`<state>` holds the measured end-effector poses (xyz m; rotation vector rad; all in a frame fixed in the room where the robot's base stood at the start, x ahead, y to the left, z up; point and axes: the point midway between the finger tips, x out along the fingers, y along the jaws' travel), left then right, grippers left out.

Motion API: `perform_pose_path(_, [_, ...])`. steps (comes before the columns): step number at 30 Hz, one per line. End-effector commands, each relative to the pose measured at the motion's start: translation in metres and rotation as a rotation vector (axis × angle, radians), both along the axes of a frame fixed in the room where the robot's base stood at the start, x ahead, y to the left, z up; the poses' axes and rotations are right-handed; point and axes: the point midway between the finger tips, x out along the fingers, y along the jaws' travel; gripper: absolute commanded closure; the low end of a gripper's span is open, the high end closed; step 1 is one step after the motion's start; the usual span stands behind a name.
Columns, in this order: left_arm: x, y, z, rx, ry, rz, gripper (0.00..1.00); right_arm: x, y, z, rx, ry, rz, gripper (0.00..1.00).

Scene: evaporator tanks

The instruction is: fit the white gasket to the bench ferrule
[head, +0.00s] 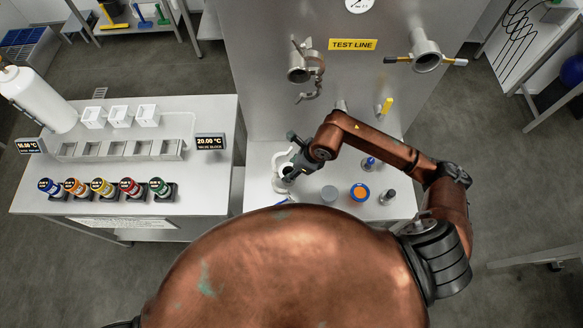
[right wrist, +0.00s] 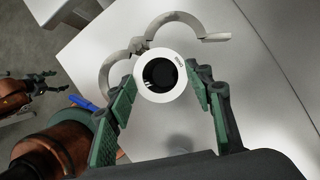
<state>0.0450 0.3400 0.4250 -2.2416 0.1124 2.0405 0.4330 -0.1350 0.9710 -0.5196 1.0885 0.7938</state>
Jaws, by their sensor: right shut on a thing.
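The white gasket (right wrist: 142,88) is a flat ring with small dark print, between the fingertips of my right gripper (right wrist: 164,88) in the right wrist view. Both green-padded fingers close on its sides. Its middle is dark, and I cannot tell whether it rests on something below. In the head view my right gripper (head: 288,172) is low over the left part of the bench (head: 262,150), and the gasket is hard to make out there. I cannot surely pick out the bench ferrule. My left gripper (right wrist: 42,82) shows small at the left of the right wrist view.
An open pale clamp (right wrist: 182,18) lies beside the gasket. A grey disc (head: 329,193), a blue-and-orange round piece (head: 359,187), a steel piece (head: 387,197) and a blue-topped piece (head: 370,162) stand right of my gripper. The test line's clamped port (head: 298,66) is above.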

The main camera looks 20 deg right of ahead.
Motion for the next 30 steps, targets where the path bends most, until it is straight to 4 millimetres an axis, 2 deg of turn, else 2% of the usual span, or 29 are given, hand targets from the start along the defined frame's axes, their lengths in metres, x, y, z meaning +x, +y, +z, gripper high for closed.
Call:
perform_pose_path(11, [-0.0008,0.0002,-0.0095,0.0,0.001,0.0,0.33,0.0,0.0,-0.01,0.0,0.0,0.0,0.62])
perform_pose_path(12, [-0.0007,0.0002,-0.0084,0.0,0.001,0.0,0.33,0.0001,0.0,-0.0088,0.0,0.0,0.0,0.5])
perform_pose_path(20, [-0.0007,0.0002,-0.008,0.0,0.001,0.0,0.33,0.0,0.0,-0.0085,0.0,0.0,0.0,0.32])
perform_pose_path(30, [-0.0006,0.0003,-0.0066,0.0,0.001,0.0,0.33,0.0,0.0002,-0.0062,0.0,0.0,0.0,0.32])
